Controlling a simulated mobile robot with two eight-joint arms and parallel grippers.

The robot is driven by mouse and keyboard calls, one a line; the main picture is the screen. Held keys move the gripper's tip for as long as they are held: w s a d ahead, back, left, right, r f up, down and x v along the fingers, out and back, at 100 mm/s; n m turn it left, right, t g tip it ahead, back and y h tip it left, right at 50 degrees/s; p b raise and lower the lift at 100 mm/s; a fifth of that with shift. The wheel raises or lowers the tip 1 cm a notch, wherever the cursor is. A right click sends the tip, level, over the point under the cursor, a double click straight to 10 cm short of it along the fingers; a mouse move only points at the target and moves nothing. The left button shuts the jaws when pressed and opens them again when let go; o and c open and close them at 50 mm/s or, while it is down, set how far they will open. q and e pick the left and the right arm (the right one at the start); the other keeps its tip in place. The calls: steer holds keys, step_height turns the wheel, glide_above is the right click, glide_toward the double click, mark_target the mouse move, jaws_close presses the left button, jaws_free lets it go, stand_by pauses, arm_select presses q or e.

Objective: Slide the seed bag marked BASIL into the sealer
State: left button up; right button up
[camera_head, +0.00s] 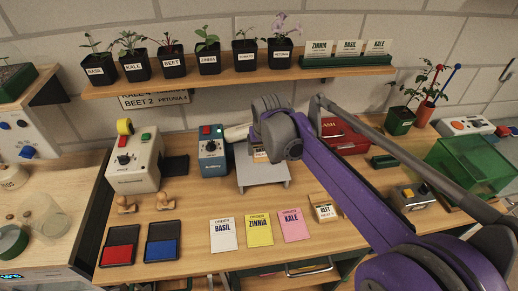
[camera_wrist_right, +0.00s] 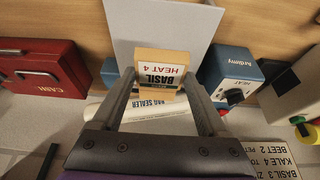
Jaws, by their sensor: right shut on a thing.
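Whether the block touches the plate is unclear. My arm hides part of the sealer. My left gripper is out of view.
A BEET block (camera_head: 325,212) lies right of the bags. Red (camera_head: 119,245) and blue (camera_head: 162,241) ink pads sit front left. A green crate (camera_head: 470,163) stands right.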

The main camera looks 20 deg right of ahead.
mark_target(261, 164)
steer(key=shift+w+d+f+b, duration=0.1)
steer(key=shift+f+b, duration=0.25)
steer(key=shift+f, duration=0.3)
steer(key=shift+w+d+f+b, duration=0.1)
steer(key=shift+f+b, duration=0.2)
steer(key=shift+f, duration=0.3)
steer(key=shift+b+x, duration=1)
steer(key=shift+x, duration=0.9)
steer(key=shift+w+f, duration=0.25)
steer(key=shift+w, duration=0.25)
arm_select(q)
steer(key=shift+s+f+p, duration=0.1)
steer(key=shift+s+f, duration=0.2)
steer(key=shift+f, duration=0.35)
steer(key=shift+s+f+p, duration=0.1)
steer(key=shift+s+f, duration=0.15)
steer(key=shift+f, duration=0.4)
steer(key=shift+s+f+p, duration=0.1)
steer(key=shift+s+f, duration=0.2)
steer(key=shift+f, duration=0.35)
arm_select(e)
steer(key=shift+w+d, duration=0.2)
steer(key=shift+w, duration=0.6)
steer(key=shift+w+d, duration=0.25)
steer(key=shift+w, duration=0.5)
steer(key=shift+w+d, duration=0.2)
steer(key=shift+w, duration=0.6)
steer(key=o, duration=1.2)
steer(key=shift+o, duration=0.2)
steer(key=shift+s, duration=0.1)
